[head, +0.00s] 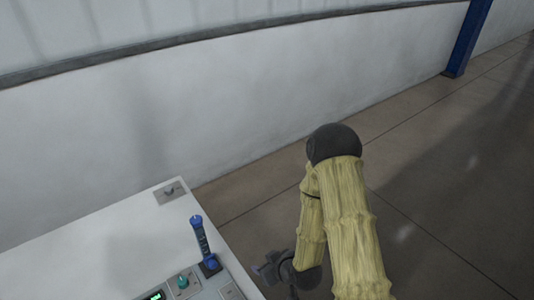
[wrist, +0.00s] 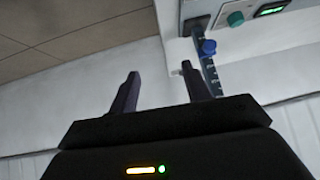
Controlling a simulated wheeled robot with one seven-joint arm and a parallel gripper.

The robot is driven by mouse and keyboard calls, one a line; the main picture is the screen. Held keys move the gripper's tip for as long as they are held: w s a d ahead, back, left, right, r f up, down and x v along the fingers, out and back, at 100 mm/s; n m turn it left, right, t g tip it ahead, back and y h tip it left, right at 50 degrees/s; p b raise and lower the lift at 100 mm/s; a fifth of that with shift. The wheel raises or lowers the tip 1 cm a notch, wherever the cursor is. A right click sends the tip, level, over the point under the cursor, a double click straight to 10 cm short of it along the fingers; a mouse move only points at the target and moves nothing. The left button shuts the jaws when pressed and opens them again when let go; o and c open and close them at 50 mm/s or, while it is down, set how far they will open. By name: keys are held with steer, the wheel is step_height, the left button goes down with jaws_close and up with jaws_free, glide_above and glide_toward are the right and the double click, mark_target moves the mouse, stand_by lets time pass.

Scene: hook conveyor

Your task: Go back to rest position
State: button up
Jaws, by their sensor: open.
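My gripper (wrist: 157,84) shows in the wrist view with its two dark fingers apart and nothing between them. In the head view my gripper (head: 268,270) is partly hidden behind my arm, beside the right edge of the white console (head: 95,245). A blue-topped lever (head: 203,240) stands up from the console, to the left of my gripper. The lever also shows in the wrist view (wrist: 209,65), behind the right finger. I cannot tell from the pictures whether that finger touches it; in the head view they look apart.
The console has a green knob (head: 183,281), a small green-lit display (head: 154,296) and a grey plate (head: 171,191) at its corner. A pale wall (head: 230,100) runs behind. A blue post (head: 466,40) stands at the far right. The tiled floor (head: 440,170) on the right is clear.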

steer(key=s+d+r+m+g+h+b, duration=0.2)
steer(key=s+d+r+m+h, duration=0.1)
steer(key=d+r, duration=0.5)
steer(key=s+d+r+m+g+h+b, duration=0.1)
steer(key=s+d+r+m+h+b, duration=0.1)
steer(key=d+r, duration=0.5)
step_height(320, 180, up, 2)
steer(key=shift+s+d+m+g+h, duration=0.4)
steer(key=shift+s+m, duration=0.4)
steer(key=shift+m, duration=0.4)
stand_by(2.2)
steer(key=shift+c, duration=1.3)
steer(key=shift+w+a, duration=0.15)
